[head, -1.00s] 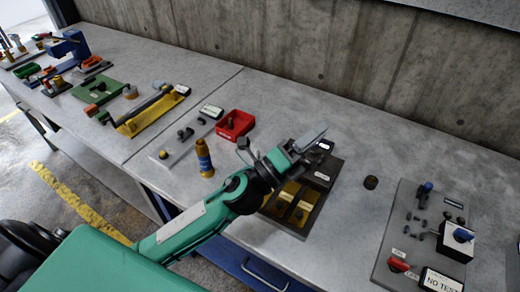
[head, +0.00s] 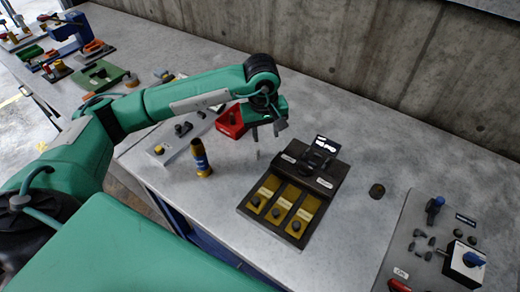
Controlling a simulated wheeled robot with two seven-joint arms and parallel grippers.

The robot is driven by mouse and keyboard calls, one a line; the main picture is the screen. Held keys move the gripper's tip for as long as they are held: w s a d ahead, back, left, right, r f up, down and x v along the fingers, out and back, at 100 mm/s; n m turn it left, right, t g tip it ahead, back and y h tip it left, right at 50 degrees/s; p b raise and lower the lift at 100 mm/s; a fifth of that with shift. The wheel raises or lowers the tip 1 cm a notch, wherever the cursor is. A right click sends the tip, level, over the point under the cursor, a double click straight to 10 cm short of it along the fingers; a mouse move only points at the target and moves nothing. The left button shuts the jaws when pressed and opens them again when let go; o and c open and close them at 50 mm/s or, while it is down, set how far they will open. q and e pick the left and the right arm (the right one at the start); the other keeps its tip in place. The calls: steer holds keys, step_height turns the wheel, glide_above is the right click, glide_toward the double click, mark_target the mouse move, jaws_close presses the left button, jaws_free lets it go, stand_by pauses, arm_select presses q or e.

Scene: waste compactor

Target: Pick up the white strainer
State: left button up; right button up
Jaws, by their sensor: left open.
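My left gripper (head: 268,130) points down over the bench, open, with nothing between its fingers. A small pale upright piece (head: 258,154) shows just below the fingers. It is too small to tell whether it is the white strainer, or whether it stands apart from the gripper. No other thing in view is clearly a strainer. My left arm hides part of the bench behind it. My right gripper is out of view.
A black panel (head: 240,208) with yellow plates stands right of the gripper. A brass-and-black cylinder (head: 200,158), a white knobbed panel (head: 158,158) and a red box (head: 227,126) stand left. A dark cap (head: 377,190) and a grey control board (head: 408,240) lie right. Concrete wall behind.

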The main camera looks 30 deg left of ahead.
mark_target(257, 149)
arm_select(q)
steer(key=shift+y, duration=0.6)
steer(key=a+f, duration=0.1)
steer(key=f, duration=0.1)
steer(key=w+a+f+p, duration=0.1)
steer(key=f, duration=0.2)
steer(key=a+f+p, duration=0.1)
steer(key=f, duration=0.1)
steer(key=shift+w+a+f, duration=0.15)
steer(key=shift+w+a, duration=0.1)
steer(key=shift+w, duration=0.1)
steer(key=f+p, duration=0.2)
steer(key=f, duration=0.2)
steer(key=shift+w+a+f+p, duration=0.15)
steer(key=shift+w+a+p, duration=0.1)
steer(key=shift+w+p, duration=0.15)
steer(key=shift+f, duration=0.55)
jaws_close()
